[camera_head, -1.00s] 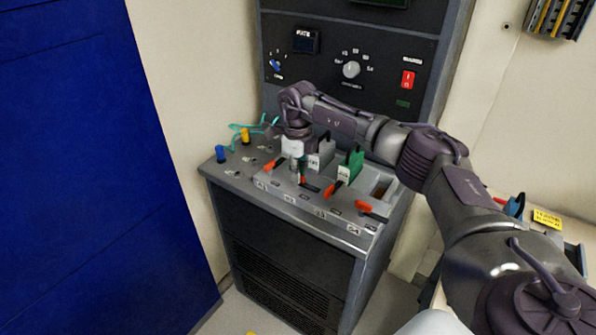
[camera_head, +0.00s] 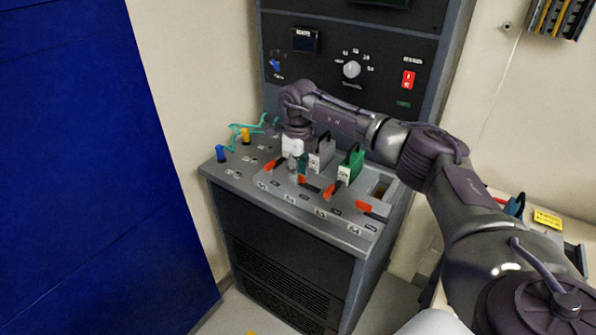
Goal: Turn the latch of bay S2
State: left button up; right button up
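The row of bays sits on the sloped grey console top (camera_head: 285,204), with labels along the front edge. The S2 label (camera_head: 290,197) is second from the left. The red S2 latch (camera_head: 310,182) shows just right of my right gripper (camera_head: 298,175), which points down over bay S2 and hides part of the latch. The fingers are close to or touching it; I cannot tell which, nor whether they are open or shut. Other red latches show at S1 (camera_head: 275,165), S3 (camera_head: 329,190) and S4 (camera_head: 366,207). My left gripper is not in view.
A grey module (camera_head: 321,158) and a green module (camera_head: 350,166) with black handles stand behind the latches. Blue (camera_head: 221,153) and yellow (camera_head: 246,135) connectors with teal cables are at left. An upright control panel (camera_head: 325,65) rises behind. A blue door (camera_head: 90,170) is at left.

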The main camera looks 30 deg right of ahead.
notch_tip(320, 180, up, 12)
dwell(0.4)
jog(key=shift+f, duration=0.15)
